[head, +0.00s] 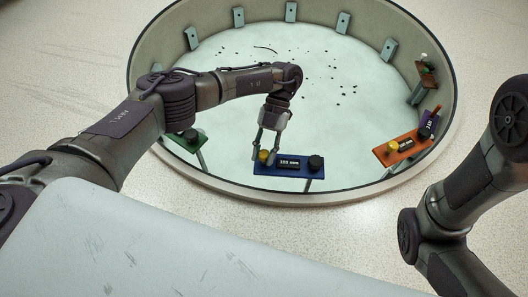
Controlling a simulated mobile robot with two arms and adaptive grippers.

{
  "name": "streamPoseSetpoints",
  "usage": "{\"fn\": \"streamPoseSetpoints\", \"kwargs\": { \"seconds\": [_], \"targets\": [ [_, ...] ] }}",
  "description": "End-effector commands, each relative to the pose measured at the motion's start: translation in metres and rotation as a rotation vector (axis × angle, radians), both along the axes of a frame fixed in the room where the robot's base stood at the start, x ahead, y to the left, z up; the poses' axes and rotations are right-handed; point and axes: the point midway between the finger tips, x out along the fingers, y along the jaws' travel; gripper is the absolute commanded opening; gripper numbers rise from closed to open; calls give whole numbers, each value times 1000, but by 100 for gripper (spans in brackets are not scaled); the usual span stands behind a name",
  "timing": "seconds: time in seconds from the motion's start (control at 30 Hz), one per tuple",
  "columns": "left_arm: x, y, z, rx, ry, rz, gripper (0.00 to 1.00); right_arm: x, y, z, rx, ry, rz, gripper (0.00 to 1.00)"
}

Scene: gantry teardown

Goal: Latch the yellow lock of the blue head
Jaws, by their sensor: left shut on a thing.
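The blue head (262,170) is a blue plate near the front rim of the round pit, with a label and a black knob (316,162) on its right part. Its yellow lock (264,156) is at the left end of the plate. My left gripper (264,157) points down over that end and is shut on the yellow lock, its fingers at either side of it. The lock is partly hidden by the fingers. My right arm comes in at the right edge; its gripper is outside the picture.
An orange plate (388,155) with a yellow knob and a purple block (429,124) sits to the right. A green plate (184,144) is partly behind my left arm. The round rim (330,201) encloses a pale floor with dark bits scattered on it.

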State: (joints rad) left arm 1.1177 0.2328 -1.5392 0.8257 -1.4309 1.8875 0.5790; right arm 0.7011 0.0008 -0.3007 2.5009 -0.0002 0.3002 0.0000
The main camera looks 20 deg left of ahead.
Motion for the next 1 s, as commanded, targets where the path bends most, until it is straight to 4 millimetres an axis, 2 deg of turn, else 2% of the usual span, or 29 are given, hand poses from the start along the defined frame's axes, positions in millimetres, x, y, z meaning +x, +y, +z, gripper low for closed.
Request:
{"fn": "streamPoseSetpoints", "kwargs": {
  "seconds": [0.17,0.2,0.33,0.67,0.77,1.0],
  "targets": [
    [0,1,-1,3,-2,0,0,0,0,0,0,1,0,67],
    [0,1,-1,3,-2,0,36,0,0,0,0,1,0,67],
    [0,1,0,2,-1,1,57,0,0,0,0,1,0,67],
    [2,0,1,1,-1,1,57,3,0,0,3,8,0,67],
    [9,0,8,1,-2,1,57,2,0,0,2,6,0,67],
    [38,-2,38,2,-3,2,57,1,0,0,1,3,0,67]
  ]
}}
